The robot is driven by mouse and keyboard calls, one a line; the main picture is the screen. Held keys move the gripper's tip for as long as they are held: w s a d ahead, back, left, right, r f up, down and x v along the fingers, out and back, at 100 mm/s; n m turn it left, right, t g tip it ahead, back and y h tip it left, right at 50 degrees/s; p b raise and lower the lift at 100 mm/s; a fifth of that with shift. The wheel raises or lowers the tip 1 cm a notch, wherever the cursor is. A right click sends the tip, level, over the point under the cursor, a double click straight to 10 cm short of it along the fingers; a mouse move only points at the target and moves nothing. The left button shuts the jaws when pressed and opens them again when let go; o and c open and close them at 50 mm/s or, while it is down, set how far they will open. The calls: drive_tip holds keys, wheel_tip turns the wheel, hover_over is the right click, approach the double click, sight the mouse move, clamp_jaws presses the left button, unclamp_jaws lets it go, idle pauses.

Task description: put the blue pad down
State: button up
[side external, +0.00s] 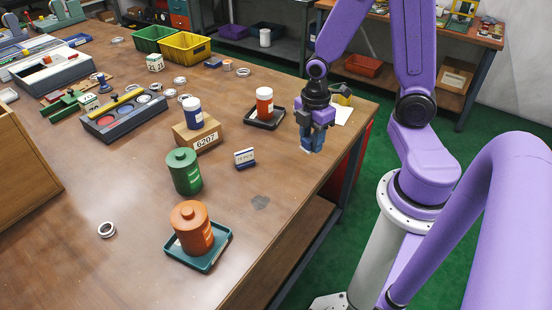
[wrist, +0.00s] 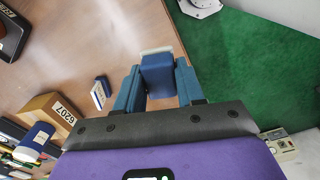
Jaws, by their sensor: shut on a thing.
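My gripper (side external: 312,146) is at the right edge of the wooden table, pointing down. In the wrist view its two teal fingers (wrist: 158,88) are shut on the blue pad (wrist: 158,76), a dark blue block with a pale strip along its far edge. In the side view the pad is hard to tell from the fingers. It is low at the tabletop; I cannot tell whether it touches.
A small blue-and-white box (side external: 244,157) lies to the left on the table (side external: 130,190). A red jar with a white lid (side external: 264,104) stands on a dark tray behind it. A wooden block marked 6207 (side external: 197,135) holds a blue jar. The green floor (wrist: 245,65) lies past the table edge.

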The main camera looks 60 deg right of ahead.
drive_tip(key=shift+s+d+n, duration=0.15)
drive_tip(key=shift+s+n, duration=0.1)
drive_tip(key=shift+n, duration=0.15)
drive_tip(key=shift+w+f, duration=0.55)
drive_tip(key=shift+w, duration=0.6)
hover_over(276, 158)
drive_tip(key=s, duration=0.1)
drive_tip(key=f, duration=0.7)
drive_tip(key=shift+s+a+f, duration=0.1)
drive_tip(key=shift+a+f, duration=0.1)
drive_tip(key=shift+f, duration=0.1)
drive_tip(key=f, duration=0.1)
drive_tip(key=w+f, duration=0.1)
drive_tip(key=f, duration=0.1)
drive_tip(key=shift+d+f, duration=0.1)
drive_tip(key=shift+f, duration=0.35)
drive_tip(key=shift+f, duration=0.25)
